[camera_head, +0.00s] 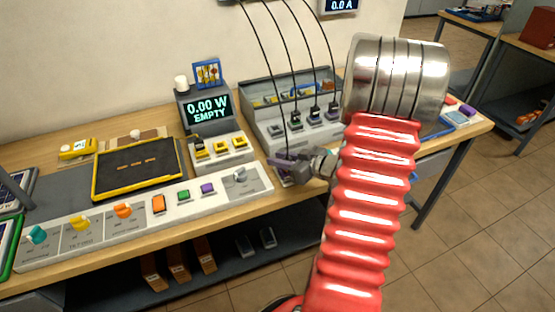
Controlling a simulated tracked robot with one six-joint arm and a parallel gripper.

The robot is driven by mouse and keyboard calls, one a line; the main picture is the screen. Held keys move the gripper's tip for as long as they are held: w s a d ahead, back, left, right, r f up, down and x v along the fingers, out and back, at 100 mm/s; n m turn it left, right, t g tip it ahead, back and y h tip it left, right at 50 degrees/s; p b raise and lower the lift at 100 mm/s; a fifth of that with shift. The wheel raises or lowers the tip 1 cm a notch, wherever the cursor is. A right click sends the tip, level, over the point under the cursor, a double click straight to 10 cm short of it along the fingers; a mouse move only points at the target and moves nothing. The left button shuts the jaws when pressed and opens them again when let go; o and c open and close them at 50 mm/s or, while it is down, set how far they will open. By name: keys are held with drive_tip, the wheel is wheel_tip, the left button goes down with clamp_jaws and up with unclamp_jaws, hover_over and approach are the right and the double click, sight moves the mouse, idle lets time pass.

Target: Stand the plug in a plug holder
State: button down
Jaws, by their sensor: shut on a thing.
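My gripper (283,162) is shut on a plug (287,178) at the end of the leftmost hanging black cable. It holds the plug at the front edge of the bench, just right of the long control panel. The fingers and arm hide most of the plug, so its tilt is hard to tell. The plug holders are along the front of the grey rack (262,104) behind the gripper. The leftmost holder (277,130) looks empty. Dark plugs with cables stand in several holders to its right, such as this plug (296,120).
A meter unit (207,108) reading "0.00 W EMPTY" stands left of the rack. A long control panel (140,215) with coloured knobs lines the bench front. A black tray with a yellow rim (95,178) lies behind it. Several black cables hang above the rack.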

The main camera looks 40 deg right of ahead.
drive_tip(key=shift+f, duration=0.45)
drive_tip(key=c, duration=1.8)
unclamp_jaws()
drive_tip(key=shift+v, duration=5.55)
